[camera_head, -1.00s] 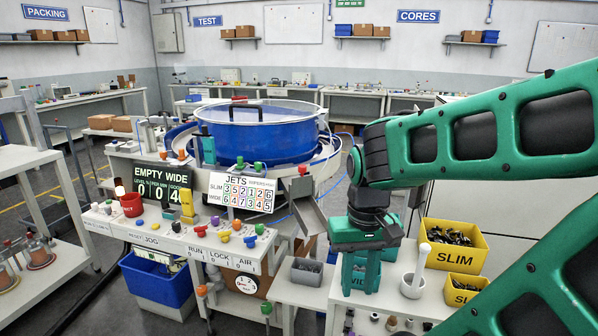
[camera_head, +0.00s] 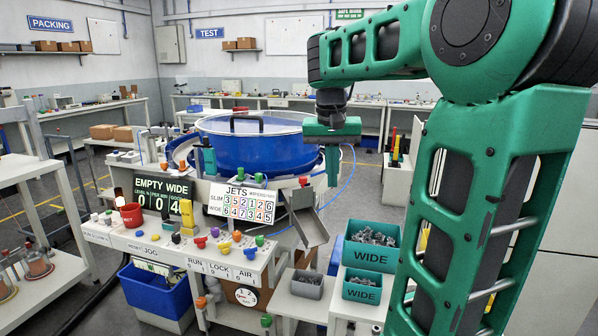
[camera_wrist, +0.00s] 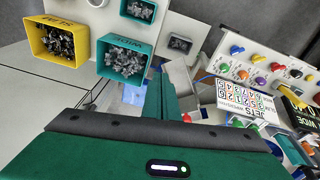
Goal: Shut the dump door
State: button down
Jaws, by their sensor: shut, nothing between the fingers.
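The blue feeder bowl (camera_head: 250,150) with a clear lid stands on the machine in the head view. A grey metal chute (camera_head: 310,226) slopes down from its right front side, with a red knob (camera_head: 303,181) at its top. I cannot make out the dump door itself or whether it stands open; it may be near the chute top. My gripper (camera_head: 333,180) points down with its fingers shut and empty, right of the bowl and above the chute's upper end. No contact shows. In the wrist view the closed green fingers (camera_wrist: 160,92) reach toward the chute area.
Below the chute is a grey bin (camera_head: 307,284). Teal WIDE bins (camera_head: 371,257) of metal parts stand to its right; a yellow SLIM bin (camera_wrist: 62,42) shows in the wrist view. The control panel (camera_head: 180,246) with coloured knobs lies left of the chute.

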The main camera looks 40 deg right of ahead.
jog(key=w+d+r+m+t+h, duration=0.1)
jog(key=w+r, duration=0.4)
jog(key=w, duration=0.3)
jog(key=w+r+m, duration=0.1)
jog(key=w+r, duration=0.3)
jog(key=w, duration=0.3)
send_over(301, 179)
notch_tip(301, 179, down, 12)
jog(key=shift+s+r, duration=0.1)
jog(key=shift+f, duration=0.65)
jog(key=shift+f, duration=0.15)
